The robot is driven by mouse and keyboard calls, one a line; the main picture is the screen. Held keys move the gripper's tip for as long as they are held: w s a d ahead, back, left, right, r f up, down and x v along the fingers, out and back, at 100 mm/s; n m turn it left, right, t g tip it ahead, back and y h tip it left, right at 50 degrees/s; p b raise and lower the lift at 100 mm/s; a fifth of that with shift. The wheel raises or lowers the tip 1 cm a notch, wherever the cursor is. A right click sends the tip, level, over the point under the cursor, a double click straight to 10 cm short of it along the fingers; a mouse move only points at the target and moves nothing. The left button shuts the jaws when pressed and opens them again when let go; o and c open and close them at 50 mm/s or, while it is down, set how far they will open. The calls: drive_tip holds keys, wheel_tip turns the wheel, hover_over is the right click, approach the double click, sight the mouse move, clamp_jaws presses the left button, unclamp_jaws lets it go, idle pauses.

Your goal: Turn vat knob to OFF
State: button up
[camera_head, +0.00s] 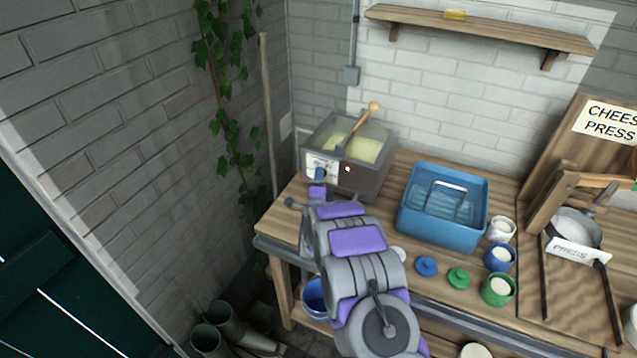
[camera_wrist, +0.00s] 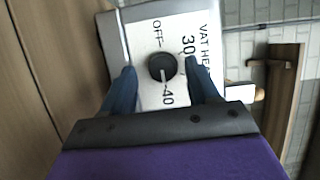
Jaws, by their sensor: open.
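The grey vat (camera_head: 370,178) stands at the back left of the bench, with pale yellow-green contents and a wooden-handled tool in it. Its white front panel (camera_wrist: 148,35) fills the middle of the wrist view, turned sideways, with the marks OFF, 30 and 40. The round black vat knob (camera_wrist: 162,67) sits among these marks; its pale pointer line appears directed toward 40. My gripper (camera_wrist: 159,68) is open, its two blue fingers on either side of the knob, with gaps showing. In the head view my gripper (camera_head: 319,176) is in front of the panel, covering part of it.
A blue basin (camera_head: 437,228) stands right of the vat. Small pots and lids, including a green pot (camera_head: 498,290), are along the bench front. A cheese press (camera_head: 572,235) is at the right. A wall shelf (camera_head: 480,28) is above. A brick wall bounds the left.

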drive_tip(key=shift+w, duration=0.15)
drive_tip(key=shift+a, duration=0.15)
drive_tip(key=c, duration=1)
